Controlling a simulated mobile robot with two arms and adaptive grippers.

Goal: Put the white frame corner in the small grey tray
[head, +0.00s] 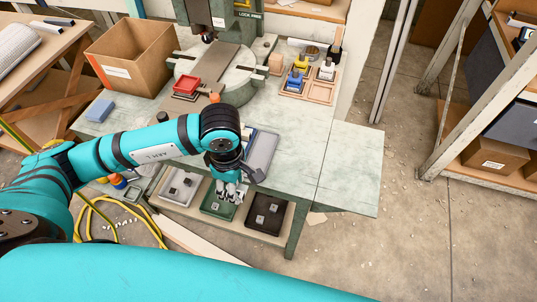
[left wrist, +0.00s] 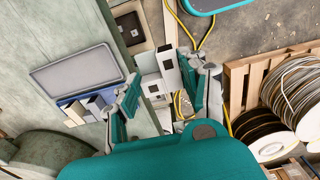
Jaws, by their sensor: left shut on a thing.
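My left gripper (head: 230,190) hangs over the front edge of the pale green table. In the left wrist view my left gripper (left wrist: 165,100) is shut on the white frame corner (left wrist: 155,88), a pale block-like piece with dark square openings. In the head view the fingers mostly hide the piece. The small grey tray (head: 263,154) lies on the table close behind the gripper, partly covered by my arm. In the left wrist view the grey tray (left wrist: 78,70) is to the left of the gripper and looks empty. My right gripper is not seen.
A shelf below the tabletop holds grey (head: 170,191), green (head: 217,208) and black (head: 265,222) trays with small pieces. A blue tray (left wrist: 70,112) with pieces adjoins the grey one. A press (head: 215,65) and cardboard box (head: 130,60) stand behind. The table's right end (head: 350,165) is clear.

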